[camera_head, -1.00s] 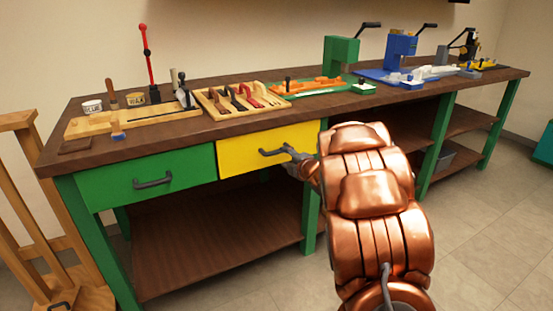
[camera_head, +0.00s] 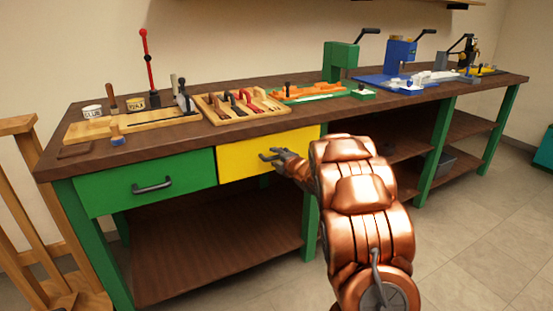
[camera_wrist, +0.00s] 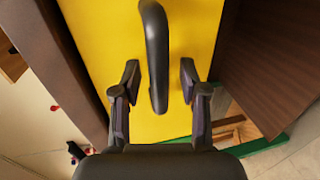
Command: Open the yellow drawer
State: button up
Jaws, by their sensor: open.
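The yellow drawer (camera_head: 235,158) sits in the workbench front, to the right of the green drawer, and looks closed. My gripper (camera_head: 268,157) is in front of it at its dark handle. In the wrist view the yellow drawer front (camera_wrist: 95,40) fills the middle. The dark bar handle (camera_wrist: 155,55) runs up and down that picture. My gripper's fingers (camera_wrist: 159,82) are open, one on each side of the handle's lower end, with a gap on both sides. In the head view the gripper mostly hides the handle.
The green drawer (camera_head: 150,180) with its dark handle is to the left. The brown bench top (camera_head: 150,145) holds tool trays, a green press (camera_head: 340,60) and a blue press (camera_head: 399,55). A wooden stand (camera_head: 25,200) is at far left. Floor in front is clear.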

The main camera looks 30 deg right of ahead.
grip_shut()
dwell(0.6)
